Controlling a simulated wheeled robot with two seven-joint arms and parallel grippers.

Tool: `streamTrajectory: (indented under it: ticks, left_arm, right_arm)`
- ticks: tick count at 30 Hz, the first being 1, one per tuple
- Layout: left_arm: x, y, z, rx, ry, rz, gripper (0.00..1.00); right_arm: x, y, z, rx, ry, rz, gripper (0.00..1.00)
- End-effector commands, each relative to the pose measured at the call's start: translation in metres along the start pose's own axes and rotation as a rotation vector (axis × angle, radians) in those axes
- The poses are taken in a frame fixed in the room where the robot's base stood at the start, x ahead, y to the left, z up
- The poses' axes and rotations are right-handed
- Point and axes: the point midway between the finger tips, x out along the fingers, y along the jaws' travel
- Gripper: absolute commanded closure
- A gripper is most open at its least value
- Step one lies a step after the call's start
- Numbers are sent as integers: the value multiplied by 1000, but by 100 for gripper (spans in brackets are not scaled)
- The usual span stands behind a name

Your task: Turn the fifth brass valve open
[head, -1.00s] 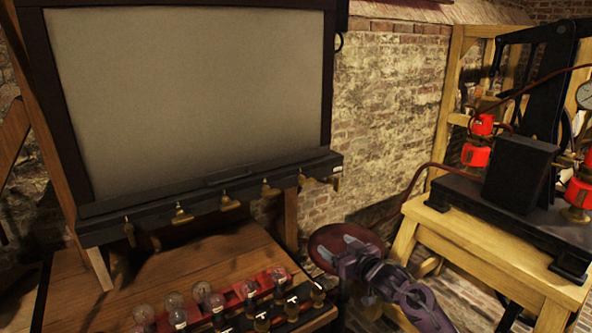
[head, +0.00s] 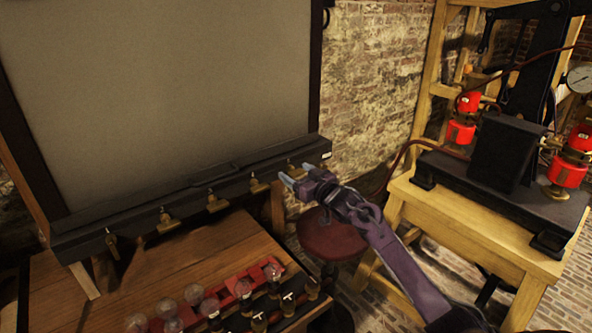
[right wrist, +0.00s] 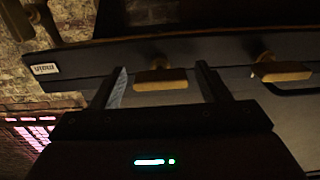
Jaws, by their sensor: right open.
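A row of brass valves hangs along the dark rail under the large grey panel in the head view. The fifth brass valve from the left (head: 297,171) is near the rail's right end, partly hidden by my right gripper (head: 287,180). In the right wrist view, its flat brass handle (right wrist: 161,78) lies crosswise between the two fingers of my right gripper (right wrist: 160,82). The fingers are apart, one on each side; I cannot tell whether they touch it. The fourth valve (head: 258,184) is just left of the gripper, and its handle shows right of the fingers (right wrist: 281,73). My left gripper is out of view.
The dark rail (head: 190,188) bears a small white label (head: 326,155) at its right end. Below are a wooden table (head: 150,268) with glass bulbs and a red rack, and a round dark-red stool (head: 330,238). A wooden stand (head: 450,215) with a pump is at right.

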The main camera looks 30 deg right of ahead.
Motion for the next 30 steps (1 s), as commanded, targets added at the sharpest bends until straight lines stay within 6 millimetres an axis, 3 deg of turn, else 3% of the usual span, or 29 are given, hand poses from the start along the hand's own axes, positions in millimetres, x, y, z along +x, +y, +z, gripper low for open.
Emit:
streamTrajectory:
  ticks: [12, 22, 30]
  left_arm:
    - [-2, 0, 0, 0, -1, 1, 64]
    - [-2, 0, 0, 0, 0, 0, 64]
    - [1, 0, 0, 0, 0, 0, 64]
  right_arm:
    - [8, 0, 0, -2, 0, 0, 31]
    - [8, 0, 0, -2, 0, 0, 74]
    - [8, 0, 0, -26, 1, 0, 76]
